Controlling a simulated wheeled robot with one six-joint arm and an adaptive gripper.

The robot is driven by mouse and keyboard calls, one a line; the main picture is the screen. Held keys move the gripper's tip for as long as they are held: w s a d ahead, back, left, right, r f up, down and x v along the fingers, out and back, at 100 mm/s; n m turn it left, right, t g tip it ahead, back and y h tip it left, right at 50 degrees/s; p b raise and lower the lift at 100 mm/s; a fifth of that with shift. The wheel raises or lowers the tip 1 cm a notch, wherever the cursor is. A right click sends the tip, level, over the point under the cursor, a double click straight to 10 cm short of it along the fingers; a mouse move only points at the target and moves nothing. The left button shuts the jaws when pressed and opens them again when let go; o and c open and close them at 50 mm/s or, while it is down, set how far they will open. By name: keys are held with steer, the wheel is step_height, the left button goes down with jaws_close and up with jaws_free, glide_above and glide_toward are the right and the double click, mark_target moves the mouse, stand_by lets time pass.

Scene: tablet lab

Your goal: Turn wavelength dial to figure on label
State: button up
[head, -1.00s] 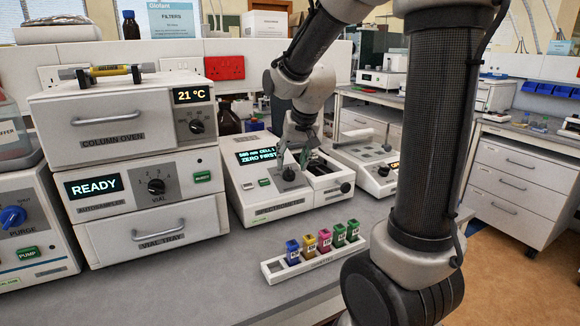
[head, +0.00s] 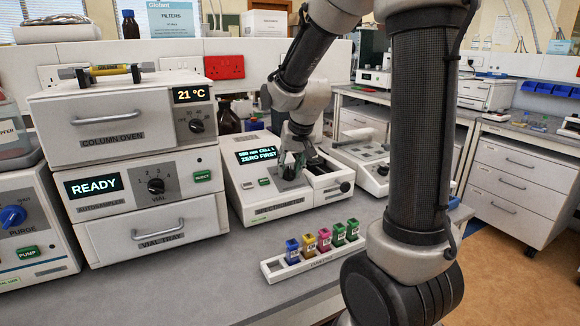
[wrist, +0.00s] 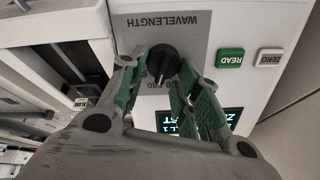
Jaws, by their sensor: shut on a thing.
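The wavelength dial (wrist: 163,63) is a black knob on the grey panel marked WAVELENGTH in the wrist view, seen upside down. My gripper (wrist: 158,71) is shut on it, with its green-padded fingers on either side. In the head view my gripper (head: 291,168) is at the spectrometer (head: 282,207) and largely hides the dial. The spectrometer's display (head: 258,156) shows a value in nm, CELL 1 and ZERO FIRST; the exact figure is too small to read surely. Part of the dial scale is hidden by my fingers.
Green READ (wrist: 230,58) and white ZERO (wrist: 270,58) buttons are close to the dial. The open cell compartment (head: 322,170) is to its right. A rack (head: 274,268) of coloured cuvettes stands in front. The autosampler (head: 150,205) is to the left.

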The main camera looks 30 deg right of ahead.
steer(key=shift+n, duration=0.4)
steer(key=n, duration=0.3)
steer(key=shift+a+n, duration=0.25)
steer(key=shift+n, duration=0.05)
steer(key=shift+a+n, duration=0.15)
steer(key=shift+n, duration=1.55)
steer(key=o, duration=0.9)
